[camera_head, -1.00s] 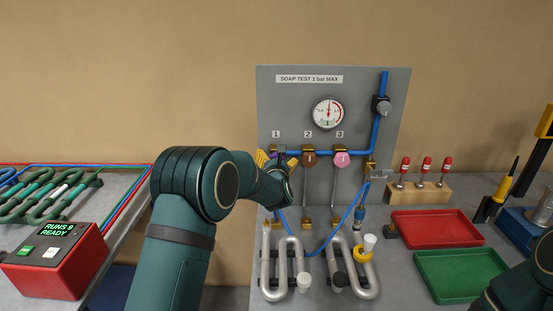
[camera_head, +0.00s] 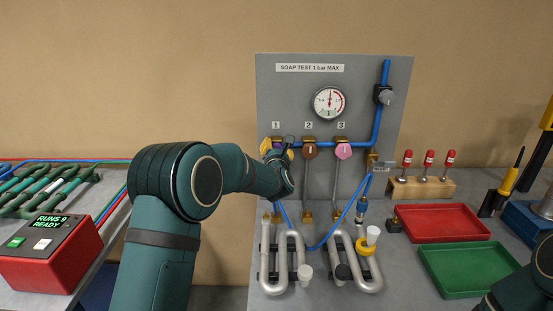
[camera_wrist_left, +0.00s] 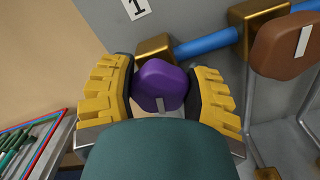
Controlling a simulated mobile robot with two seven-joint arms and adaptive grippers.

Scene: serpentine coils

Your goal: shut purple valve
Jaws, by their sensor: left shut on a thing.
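The purple valve (camera_wrist_left: 160,84) is a rounded knob with a pale stripe on its lower part, under the number 1 label, in the left wrist view. My left gripper (camera_wrist_left: 163,90) has its yellow fingers on both sides of the knob and is shut on it. In the head view my left gripper (camera_head: 277,148) is at station 1 on the grey panel (camera_head: 280,100), and the knob is mostly hidden there by the gripper and arm. My right gripper is out of view; only a dark part of that arm shows at the lower right.
A brown valve (camera_head: 309,151) and a pink valve (camera_head: 343,151) sit close to the right on the blue pipe (camera_head: 373,122). A gauge (camera_head: 329,103) is above. Below stand silver coils (camera_head: 284,286); red (camera_head: 438,222) and green (camera_head: 466,268) trays lie to the right.

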